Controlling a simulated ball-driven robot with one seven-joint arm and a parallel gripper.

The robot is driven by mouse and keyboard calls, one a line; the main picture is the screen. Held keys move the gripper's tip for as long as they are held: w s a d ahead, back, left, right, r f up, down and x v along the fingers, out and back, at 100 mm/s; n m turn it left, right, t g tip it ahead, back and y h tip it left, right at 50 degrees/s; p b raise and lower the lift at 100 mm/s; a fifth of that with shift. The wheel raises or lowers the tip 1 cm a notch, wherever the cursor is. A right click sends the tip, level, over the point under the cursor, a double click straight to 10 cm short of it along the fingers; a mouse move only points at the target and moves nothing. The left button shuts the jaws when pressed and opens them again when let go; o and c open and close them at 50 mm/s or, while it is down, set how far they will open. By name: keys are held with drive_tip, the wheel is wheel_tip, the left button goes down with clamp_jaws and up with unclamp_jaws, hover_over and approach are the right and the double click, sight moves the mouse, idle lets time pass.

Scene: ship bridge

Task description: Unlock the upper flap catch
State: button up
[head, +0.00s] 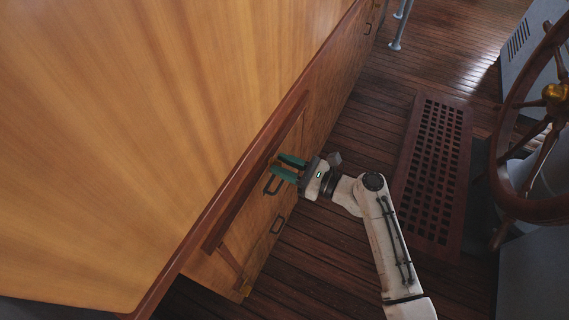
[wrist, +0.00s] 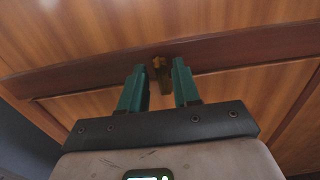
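A small brass-coloured catch (wrist: 160,78) shows in the wrist view at the dark wooden rail (wrist: 230,51) that runs across the cabinet front. My gripper (wrist: 160,66) has two teal fingers, spread apart on either side of the catch. A gap shows between the catch and each finger; I see no contact. In the head view my gripper (head: 279,164) points left at the cabinet front (head: 318,104), just below the overhanging wooden top. The catch cannot be made out in the head view.
A large, light wooden top (head: 150,110) overhangs the cabinet at left. A dark handle (head: 277,225) sits lower on the cabinet. A floor grating (head: 433,165) and a ship's wheel (head: 515,110) stand to the right. Plank floor lies clear between cabinet and grating.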

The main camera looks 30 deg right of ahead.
drive_tip(key=shift+w+a, duration=0.1)
drive_tip(key=shift+c, duration=0.4)
clamp_jaws()
drive_tip(key=shift+n, duration=0.3)
drive_tip(key=shift+a+f+n+b, duration=0.1)
drive_tip(key=shift+f+n+b, duration=0.1)
drive_tip(key=shift+n+b, duration=3.4)
drive_tip(key=shift+a+f+n+b, duration=0.15)
drive_tip(key=shift+n+b, duration=1.95)
drive_tip(key=shift+n, duration=3)
drive_tip(key=shift+d, duration=0.1)
